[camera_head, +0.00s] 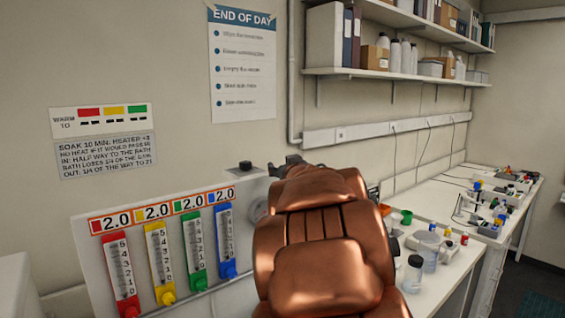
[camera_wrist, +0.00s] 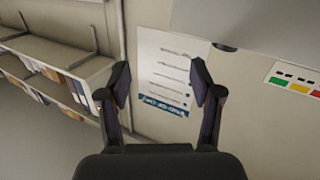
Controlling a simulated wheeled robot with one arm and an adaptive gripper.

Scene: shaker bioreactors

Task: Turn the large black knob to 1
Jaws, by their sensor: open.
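A black knob (camera_head: 245,167) sits on the top edge of the pale panel (camera_head: 88,232), left of my arm in the head view. A dark piece at the panel's edge in the wrist view (camera_wrist: 225,47) may be the same knob. A round grey dial (camera_head: 259,196) on the panel is partly hidden behind my copper-coloured arm, so any knob on it cannot be seen. No setting can be read. My gripper (camera_wrist: 160,75) is open and empty, its two dark fingers apart, with the wall poster behind them. In the head view my arm mostly hides it.
The panel carries red, yellow, green and blue gauges (camera_head: 195,248), each under a "2.0" readout. A bench (camera_head: 440,250) with bottles and green cups stands right of my arm. A shelf (camera_head: 400,75) hangs above. A poster (camera_head: 242,65) and signs are on the wall.

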